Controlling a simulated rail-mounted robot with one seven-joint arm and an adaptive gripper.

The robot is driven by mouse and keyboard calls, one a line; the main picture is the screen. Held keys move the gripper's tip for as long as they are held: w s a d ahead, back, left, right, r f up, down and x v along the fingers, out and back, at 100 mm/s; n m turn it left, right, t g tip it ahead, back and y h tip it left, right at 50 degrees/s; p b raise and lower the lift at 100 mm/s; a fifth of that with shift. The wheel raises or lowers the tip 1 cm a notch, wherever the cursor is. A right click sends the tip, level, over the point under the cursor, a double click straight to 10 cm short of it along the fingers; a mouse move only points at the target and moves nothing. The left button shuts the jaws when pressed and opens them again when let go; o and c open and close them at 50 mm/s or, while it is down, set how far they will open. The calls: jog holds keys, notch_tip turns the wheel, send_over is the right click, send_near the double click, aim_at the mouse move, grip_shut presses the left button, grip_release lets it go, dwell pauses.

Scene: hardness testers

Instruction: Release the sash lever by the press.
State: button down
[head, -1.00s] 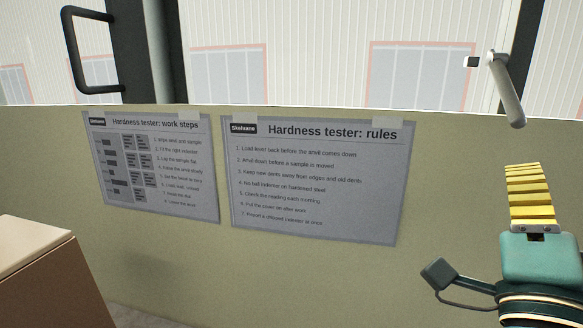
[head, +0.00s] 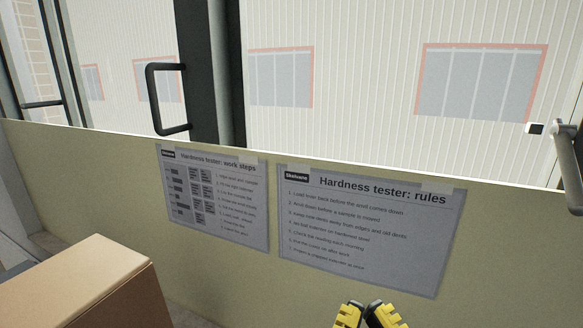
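A grey metal sash lever (head: 569,165) shows at the right edge of the head view, at the bottom of the window. It slants down to the right and is partly cut off by the frame edge. A small black and white block (head: 535,129) sits just left of it. My gripper (head: 364,303) is at the bottom edge, below and left of the lever and well apart from it. Only its yellow and black fingertips show, close together with nothing visible between them. Whether they are open or shut is unclear. No press is in view.
A black pull handle (head: 157,100) is on the dark window post. Two notices, work steps (head: 215,210) and rules (head: 370,240), hang on the low yellowish wall (head: 90,180). A brown box-shaped thing (head: 90,285) stands at lower left.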

notch_tip(320, 180, up, 17)
jog(key=p, duration=1.3)
jog(key=shift+f, duration=0.2)
jog(key=shift+f, duration=0.1)
